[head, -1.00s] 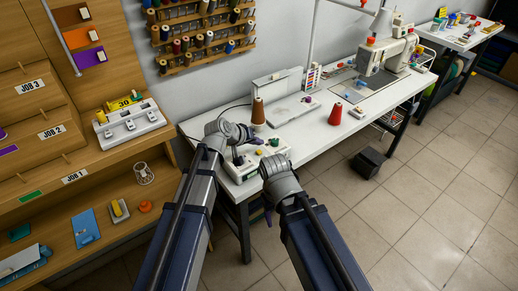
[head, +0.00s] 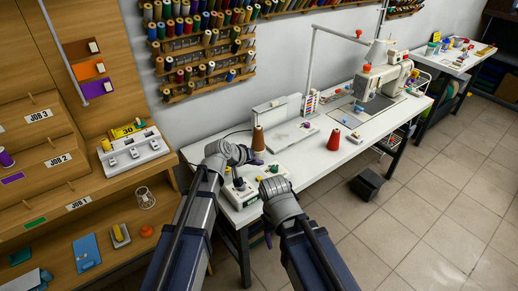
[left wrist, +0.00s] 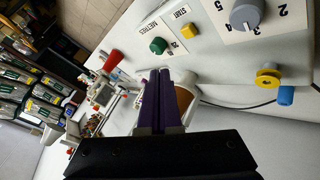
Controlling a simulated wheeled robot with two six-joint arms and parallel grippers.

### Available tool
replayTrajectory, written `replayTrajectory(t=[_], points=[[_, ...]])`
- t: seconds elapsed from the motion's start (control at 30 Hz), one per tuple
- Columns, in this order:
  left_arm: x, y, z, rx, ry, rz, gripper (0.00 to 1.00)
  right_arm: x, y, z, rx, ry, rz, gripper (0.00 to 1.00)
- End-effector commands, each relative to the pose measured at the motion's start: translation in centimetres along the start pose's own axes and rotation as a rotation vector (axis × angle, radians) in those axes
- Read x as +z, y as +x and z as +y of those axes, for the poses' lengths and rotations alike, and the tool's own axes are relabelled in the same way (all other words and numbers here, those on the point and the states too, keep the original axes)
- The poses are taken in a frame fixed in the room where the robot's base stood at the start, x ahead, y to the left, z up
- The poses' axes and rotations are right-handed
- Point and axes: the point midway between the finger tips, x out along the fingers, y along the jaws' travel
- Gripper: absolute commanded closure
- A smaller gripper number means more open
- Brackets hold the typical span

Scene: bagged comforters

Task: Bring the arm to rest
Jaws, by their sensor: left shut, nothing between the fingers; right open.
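My left gripper (head: 255,160) is in the head view above the left end of the white table (head: 318,163), beside a brown thread cone (head: 258,140). Its purple fingers are pressed together and empty in the left wrist view (left wrist: 160,100). The brown cone shows partly behind them there (left wrist: 186,98). My right gripper (head: 268,239) is lower, in front of the table's near edge. Only a small dark purple part of it shows. The rest is hidden by its wrist, so its finger gap is out of sight.
A control box with a green knob (head: 273,169) stands close by the left gripper. A red thread cone (head: 334,141) and a sewing machine (head: 382,75) are farther right. A wooden job shelf (head: 60,215) stands left. A black box (head: 367,184) is on the otherwise open floor.

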Motion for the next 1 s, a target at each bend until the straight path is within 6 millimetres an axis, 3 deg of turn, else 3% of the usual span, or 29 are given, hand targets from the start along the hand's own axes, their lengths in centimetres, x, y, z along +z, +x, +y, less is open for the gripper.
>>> replayTrajectory(t=[0.17, 0.27, 0.37, 0.5, 0.6, 0.8, 1.0], points=[[1.1, -0.2, 0.2, -0.012, 0.017, -0.026, 1.0, 0.0, -0.1, 0.0, 0.0, 0.0, 0.0, 0.35], [5.0, -1.2, 0.5, -0.064, 0.08, -0.128, 1.0, 0.0, -0.5, 0.1, 0.0, 0.0, 0.0, 0.35], [10.7, -3.2, 0.2, -0.162, 0.173, -0.285, 1.0, 0.1, -1.1, 0.1, 0.0, 0.0, 0.0, 0.35], [17.4, -7.2, -1.4, -0.326, 0.284, -0.492, 1.0, 0.1, -1.6, 0.2, 0.0, 0.0, 0.0, 0.35], [20.4, -10.0, -2.6, -0.432, 0.336, -0.6, 1.0, 0.1, -1.9, 0.2, 0.0, 0.0, 0.0, 0.35], [22.8, -13.1, -3.8, -0.548, 0.375, -0.701, 1.0, 0.1, -2.1, 0.2, 0.0, 0.0, 0.0, 0.35], [22.9, -13.2, -4.0, -0.558, 0.377, -0.709, 1.0, 0.1, -2.1, 0.2, 0.0, 0.0, 0.0, 0.35]])
